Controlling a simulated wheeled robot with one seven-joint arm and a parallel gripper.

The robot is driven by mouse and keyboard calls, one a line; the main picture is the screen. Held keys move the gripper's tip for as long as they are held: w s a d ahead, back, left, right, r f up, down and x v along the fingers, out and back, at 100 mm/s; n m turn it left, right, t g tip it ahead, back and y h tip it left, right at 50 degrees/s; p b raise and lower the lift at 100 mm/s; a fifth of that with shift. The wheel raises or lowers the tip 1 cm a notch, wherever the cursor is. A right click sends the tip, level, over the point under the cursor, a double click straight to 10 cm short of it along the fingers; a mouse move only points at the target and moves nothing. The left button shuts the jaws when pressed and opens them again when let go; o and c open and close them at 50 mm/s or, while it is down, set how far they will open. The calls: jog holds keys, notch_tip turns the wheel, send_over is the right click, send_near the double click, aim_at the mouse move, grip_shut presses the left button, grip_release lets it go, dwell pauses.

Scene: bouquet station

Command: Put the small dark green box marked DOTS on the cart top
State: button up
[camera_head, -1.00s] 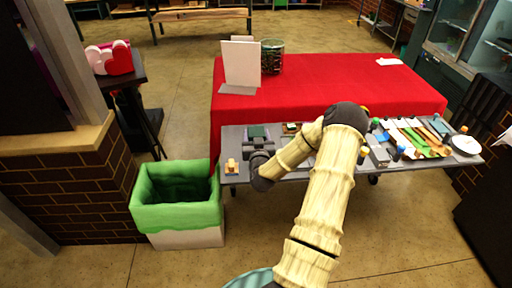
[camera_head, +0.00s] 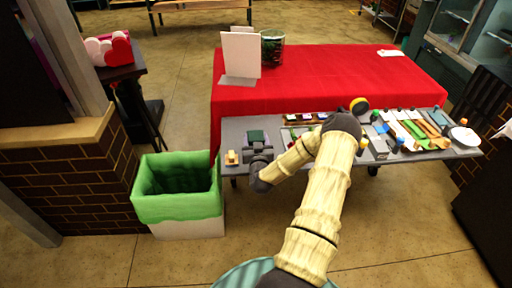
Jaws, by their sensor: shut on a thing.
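The small dark green box (camera_head: 257,135) is at the left part of the grey cart top (camera_head: 233,129). Any marking on it is too small to read. My gripper (camera_head: 258,146) reaches in from the front and is shut on the box. The fingers are small and dark in this view, and the gripper body hides the near side of the box. I cannot tell whether the box touches the cart top or is just above it.
A small orange-yellow object (camera_head: 232,157) sits left of my gripper. Several tools and small items crowd the cart's right half. A red-covered table (camera_head: 330,75) stands behind. A green-lined bin (camera_head: 178,205) stands at the front left.

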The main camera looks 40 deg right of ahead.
jog(key=shift+f, duration=2.1)
jog(key=shift+f, duration=0.1)
jog(key=o, duration=1)
jog(key=shift+o, duration=0.2)
jog(key=shift+s+a, duration=0.1)
jog(key=b+v, duration=0.1)
jog(key=v, duration=1.1)
jog(key=shift+b, duration=0.4)
